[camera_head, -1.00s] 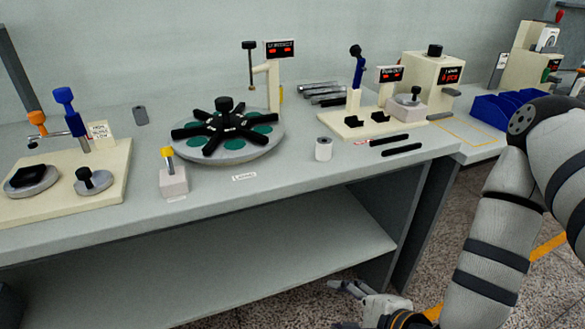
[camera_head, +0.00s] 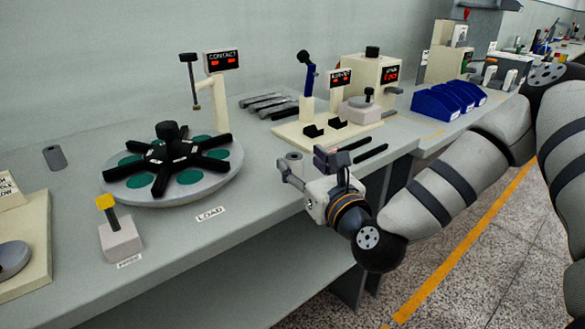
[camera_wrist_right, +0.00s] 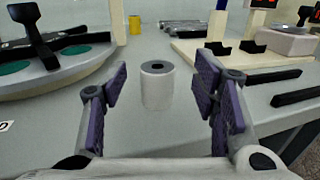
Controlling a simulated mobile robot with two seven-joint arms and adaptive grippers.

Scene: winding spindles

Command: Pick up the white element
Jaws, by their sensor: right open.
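The white element is a short white cylinder (camera_wrist_right: 157,86) with a dark hole in its top. It stands upright on the table in the right wrist view, between and just beyond my open fingers. My right gripper (camera_wrist_right: 160,105) is open and empty, with purple pads on either side of the cylinder's line. In the head view the cylinder (camera_head: 295,160) shows just behind my right gripper (camera_head: 310,165), which partly covers it. I cannot tell whether the fingers reach around it. My left gripper is not in view.
A round turntable (camera_head: 215,190) with black arms and green discs stands left of the cylinder. A cream fixture (camera_head: 290,134) with a blue lever is behind it. Dark bars (camera_head: 370,153) lie to the right. Blue bins (camera_head: 432,107) stand farther right. A small yellow-topped block (camera_head: 120,240) is at the front left.

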